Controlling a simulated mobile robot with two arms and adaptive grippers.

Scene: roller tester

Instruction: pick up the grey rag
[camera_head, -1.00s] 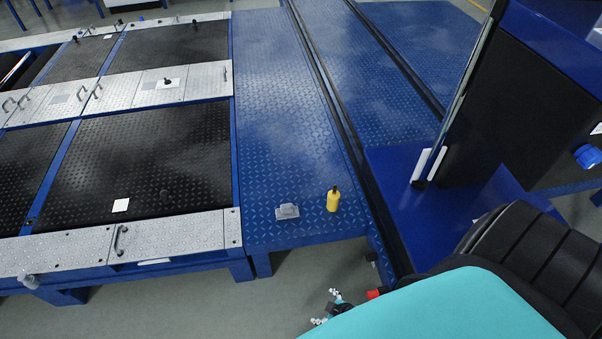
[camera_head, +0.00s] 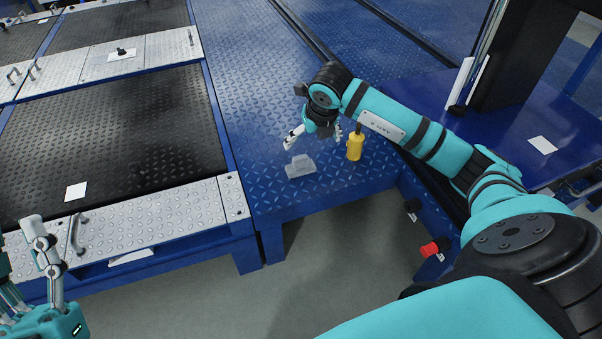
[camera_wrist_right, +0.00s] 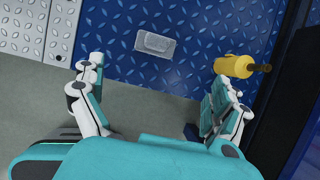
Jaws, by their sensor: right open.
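My right gripper (camera_head: 314,139) is open and empty above the walkway, just behind the rag in the head view. In the right wrist view its fingers (camera_wrist_right: 156,82) are spread wide, with the rag ahead of the gap and apart from both. My left gripper (camera_head: 38,245) is partly in view at the lower left, away from the rag; its opening is unclear.
A yellow bottle (camera_head: 355,146) with a dark top stands right of the rag, close to my right gripper; in the wrist view it is near the right finger (camera_wrist_right: 236,66). Black treadplates (camera_head: 130,130) lie to the left. A blue cabinet base (camera_head: 500,135) stands right.

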